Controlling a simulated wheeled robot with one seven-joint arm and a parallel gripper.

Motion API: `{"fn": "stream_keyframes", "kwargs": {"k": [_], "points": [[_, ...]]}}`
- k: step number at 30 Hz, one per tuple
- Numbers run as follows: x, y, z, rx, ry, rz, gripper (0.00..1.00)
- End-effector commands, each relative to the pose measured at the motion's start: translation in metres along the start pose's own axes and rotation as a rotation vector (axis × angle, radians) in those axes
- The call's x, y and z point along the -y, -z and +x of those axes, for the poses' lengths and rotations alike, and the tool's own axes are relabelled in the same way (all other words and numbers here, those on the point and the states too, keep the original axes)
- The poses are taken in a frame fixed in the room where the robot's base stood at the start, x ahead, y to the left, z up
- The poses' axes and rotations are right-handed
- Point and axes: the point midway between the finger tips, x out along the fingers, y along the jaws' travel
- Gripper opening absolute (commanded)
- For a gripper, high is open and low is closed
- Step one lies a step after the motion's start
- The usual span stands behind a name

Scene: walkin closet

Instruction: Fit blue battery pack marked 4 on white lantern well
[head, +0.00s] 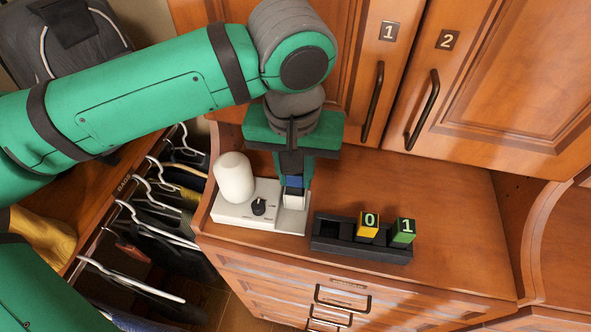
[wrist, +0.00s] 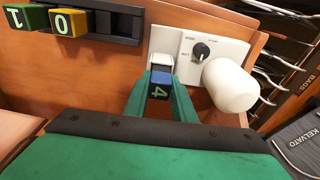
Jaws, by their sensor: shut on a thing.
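The white lantern (head: 233,216) stands on the counter, with a rounded white lamp and a black knob on its base. It also shows in the wrist view (wrist: 223,48). Its white raised well (head: 294,200) is at the base's right end and shows in the wrist view (wrist: 162,61). My gripper (head: 292,184) points down over this end, shut on the blue battery pack (wrist: 160,84), whose 4 faces the wrist camera. The pack (head: 293,182) is in line with the well, right at its top. The fingers partly hide it, and I cannot tell whether it touches or is seated.
A black rack (head: 330,236) stands right of the lantern, holding a yellow pack marked 0 (head: 367,224) and a green pack marked 1 (head: 403,230). Cabinet doors (head: 500,85) rise behind. Hangers with clothes (head: 160,215) are at the left. The counter's right side is clear.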

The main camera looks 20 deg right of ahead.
Motion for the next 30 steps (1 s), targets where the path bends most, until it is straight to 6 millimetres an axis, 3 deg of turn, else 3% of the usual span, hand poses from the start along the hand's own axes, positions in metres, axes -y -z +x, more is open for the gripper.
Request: {"fn": "stream_keyframes", "kwargs": {"k": [28, 29, 30], "points": [[-0.001, -0.002, 0.017, 0.005, -0.003, 0.002, 0.0], [-0.001, -0.002, 0.017, 0.005, -0.003, 0.002, 0.28], [-0.001, -0.002, 0.017, 0.005, -0.003, 0.002, 0.38]]}}
